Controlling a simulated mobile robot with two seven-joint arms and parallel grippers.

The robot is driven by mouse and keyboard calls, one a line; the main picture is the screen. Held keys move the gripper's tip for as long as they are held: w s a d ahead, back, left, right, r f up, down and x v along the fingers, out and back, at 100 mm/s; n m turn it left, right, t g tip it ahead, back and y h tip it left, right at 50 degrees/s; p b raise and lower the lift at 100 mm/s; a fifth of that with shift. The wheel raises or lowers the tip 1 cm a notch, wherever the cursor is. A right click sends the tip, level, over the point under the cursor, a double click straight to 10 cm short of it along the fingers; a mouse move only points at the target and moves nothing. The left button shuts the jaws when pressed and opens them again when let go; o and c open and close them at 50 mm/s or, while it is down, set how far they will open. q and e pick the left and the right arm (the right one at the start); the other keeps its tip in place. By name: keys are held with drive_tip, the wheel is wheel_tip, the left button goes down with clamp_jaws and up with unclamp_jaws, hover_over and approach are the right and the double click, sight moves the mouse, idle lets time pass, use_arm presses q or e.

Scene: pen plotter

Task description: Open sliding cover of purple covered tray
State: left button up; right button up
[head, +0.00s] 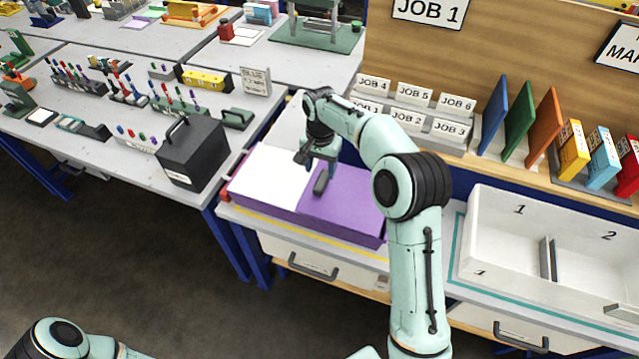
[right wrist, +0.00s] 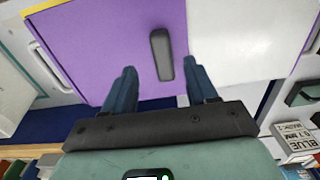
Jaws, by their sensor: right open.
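The purple covered tray (head: 352,232) lies on the bench in the head view. Its purple cover (head: 355,198) spans the right part, and a flat white area (head: 268,174) fills the left part. A dark grey bar handle (head: 320,184) stands on the cover near the white area; it also shows in the right wrist view (right wrist: 161,54). My right gripper (head: 319,170) is open just above the handle. In the right wrist view, its blue fingers (right wrist: 161,78) point toward the handle, one on either side, with gaps visible. My left gripper is out of view.
A white two-compartment bin (head: 490,238) stands to the right. Job-card holders (head: 408,108) and coloured upright boards (head: 519,121) are behind. A black box with a handle (head: 192,152) is on the neighbouring table at left. A drawer handle (head: 312,267) is below the bench edge.

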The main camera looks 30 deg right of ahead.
sight(320, 184)
wheel_tip(320, 184, down, 8)
drive_tip(key=shift+w+r, duration=0.1)
drive_tip(key=shift+w, duration=0.05)
clamp_jaws()
